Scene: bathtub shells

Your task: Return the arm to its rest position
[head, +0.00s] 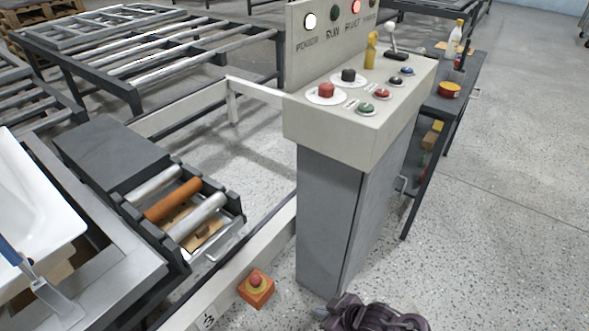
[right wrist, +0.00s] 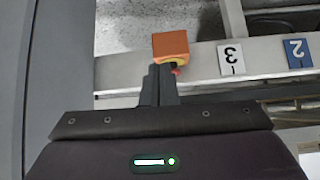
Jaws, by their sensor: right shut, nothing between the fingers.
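My right gripper (head: 328,312) shows as a dark shape at the bottom edge of the head view, low over the floor to the right of the white rail. In the right wrist view its two dark fingers (right wrist: 160,85) are together with nothing between them. They point toward an orange box with a red button (right wrist: 171,45), covering part of it; I cannot tell whether they touch it. In the head view the box (head: 257,290) sits on the rail, apart from the gripper. My left gripper is not in view.
A grey control cabinet (head: 335,215) with buttons and a lever stands beyond my right gripper. A dark side table (head: 450,100) is behind it. A white tub shell (head: 35,210) and roller conveyor (head: 165,205) are at left. Floor (head: 500,230) is clear at right.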

